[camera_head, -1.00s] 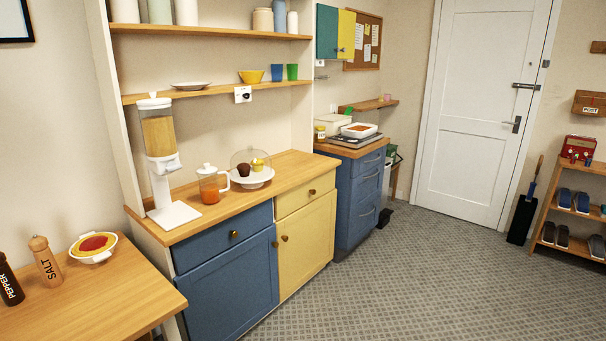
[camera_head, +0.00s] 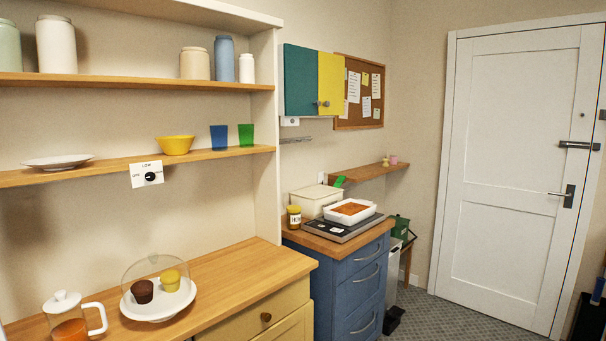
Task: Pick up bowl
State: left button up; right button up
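A yellow bowl (camera_head: 175,145) stands upright on the lower wooden wall shelf (camera_head: 222,154), left of the picture's middle. A blue cup and a green cup are to its right, and a white plate is to its left. The bowl looks empty from here, but its inside is mostly hidden by its rim. Neither of my grippers shows in the head view.
A glass jug (camera_head: 70,318) and a white cake stand (camera_head: 156,308) with two muffins and a clear dome occupy the counter below. The counter's right part is clear.

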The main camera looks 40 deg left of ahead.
aim_at(177, 145)
jog(key=u, duration=0.05)
jog(key=i, duration=1.4)
jog(key=u, duration=0.65)
jog(key=i, duration=0.9)
jog(key=u, duration=0.7)
